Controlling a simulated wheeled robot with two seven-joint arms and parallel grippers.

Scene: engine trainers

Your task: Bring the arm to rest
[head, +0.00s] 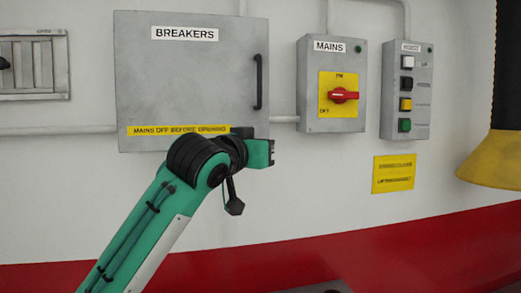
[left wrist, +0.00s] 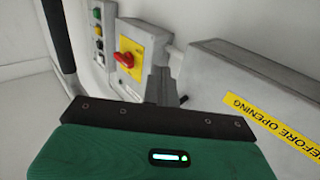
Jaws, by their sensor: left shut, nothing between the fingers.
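My left arm comes up from the lower left in the head view. Its gripper (head: 270,152) is shut and empty, in front of the lower right corner of the breakers cabinet (head: 190,85). Whether it touches the cabinet cannot be told. In the left wrist view the dark fingers (left wrist: 160,88) are together beyond the green gripper body. The cabinet door is closed, with a black handle (head: 259,82) on its right side. My right gripper is not in view.
The mains box (head: 312,85), with its red switch handle (head: 344,95) lying level, is right of the gripper. A box of several coloured buttons (head: 406,118) is further right. A black and yellow object (head: 495,160) hangs at the right edge. The red wall band below looks clear.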

